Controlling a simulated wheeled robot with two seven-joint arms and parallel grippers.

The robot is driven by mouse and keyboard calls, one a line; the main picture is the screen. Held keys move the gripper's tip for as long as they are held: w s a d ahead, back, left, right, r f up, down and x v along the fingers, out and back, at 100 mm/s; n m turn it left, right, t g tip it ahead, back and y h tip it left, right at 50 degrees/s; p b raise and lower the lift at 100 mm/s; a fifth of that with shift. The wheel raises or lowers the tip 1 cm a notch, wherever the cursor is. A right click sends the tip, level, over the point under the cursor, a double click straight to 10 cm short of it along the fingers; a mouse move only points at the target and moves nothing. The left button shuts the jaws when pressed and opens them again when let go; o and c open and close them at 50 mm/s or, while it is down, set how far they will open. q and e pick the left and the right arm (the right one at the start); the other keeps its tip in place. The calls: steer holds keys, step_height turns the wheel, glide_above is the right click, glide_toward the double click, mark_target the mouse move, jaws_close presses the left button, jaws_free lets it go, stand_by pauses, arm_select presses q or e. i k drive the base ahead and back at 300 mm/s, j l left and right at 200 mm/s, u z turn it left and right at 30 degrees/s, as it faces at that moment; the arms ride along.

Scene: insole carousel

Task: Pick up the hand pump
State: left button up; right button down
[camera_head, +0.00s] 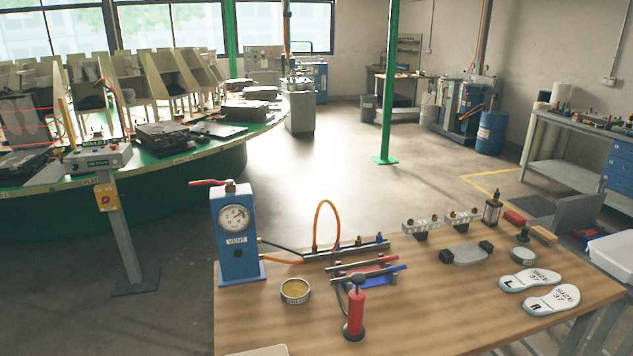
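The hand pump (356,310) stands upright on the wooden workbench (440,322), near its front edge. It has a red barrel, a black base and a dark handle on top. A dark hose seems to curve down along its left side. Behind it, and partly hidden by it, are red and blue handled tools on a small blue stand. Neither of my grippers shows in this view.
A blue vent gauge box (236,255) stands at the bench's left, with an orange hose behind the pump. A round tin (295,291) sits left of the pump. Two white insoles (551,300) lie at the right. Bare wood lies right of the pump.

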mark_target(353, 331)
steer(key=i+l+u, duration=0.1)
steer(key=u, duration=0.3)
steer(key=l+u, duration=0.4)
steer(key=i+l+u, duration=0.2)
steer(key=l, duration=0.5)
steer(key=l+u, duration=0.2)
steer(key=l, duration=1.4)
